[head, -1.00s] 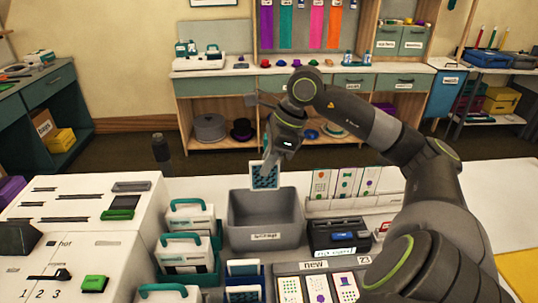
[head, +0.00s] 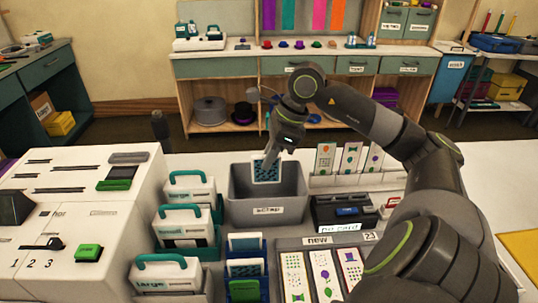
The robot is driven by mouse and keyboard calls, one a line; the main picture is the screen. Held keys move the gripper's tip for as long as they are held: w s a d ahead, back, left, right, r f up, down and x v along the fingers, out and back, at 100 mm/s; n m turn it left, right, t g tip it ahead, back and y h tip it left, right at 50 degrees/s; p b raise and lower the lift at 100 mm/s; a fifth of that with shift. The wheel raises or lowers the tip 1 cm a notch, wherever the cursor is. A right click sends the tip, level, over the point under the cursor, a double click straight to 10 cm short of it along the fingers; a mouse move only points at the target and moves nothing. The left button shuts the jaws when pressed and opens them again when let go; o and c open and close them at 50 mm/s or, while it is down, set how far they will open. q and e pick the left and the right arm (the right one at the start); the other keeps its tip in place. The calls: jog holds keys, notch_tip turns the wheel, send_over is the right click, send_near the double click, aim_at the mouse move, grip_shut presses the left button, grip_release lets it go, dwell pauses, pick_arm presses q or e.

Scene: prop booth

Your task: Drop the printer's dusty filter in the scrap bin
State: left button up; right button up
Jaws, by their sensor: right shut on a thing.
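My right gripper (head: 272,153) is shut on a white-framed panel with a dark teal grid, which looks like the filter (head: 267,170). The filter hangs upright at the back of the grey bin (head: 266,212), its lower part level with the bin's opening. The bin's front label is blurred but looks like "scrap". Whether the filter touches the bin's wall I cannot tell. The white printer (head: 80,190) with slots and green buttons stands at the left. My left gripper is not in view.
White cartridges with teal handles (head: 188,190) stand left of the bin. Blue holders with similar gridded panels (head: 245,267) are in front of it. A black card box (head: 343,212) is at its right, with a rack of cards (head: 350,160) behind. A tray marked "new" (head: 318,241) lies nearer.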

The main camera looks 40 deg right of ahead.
jog(key=o, duration=0.8)
jog(key=shift+c, duration=0.2)
jog(key=shift+r, duration=0.1)
jog(key=b+v, duration=0.1)
jog(key=v, duration=1.6)
jog(key=shift+r, duration=0.2)
jog(key=shift+a+f, duration=0.1)
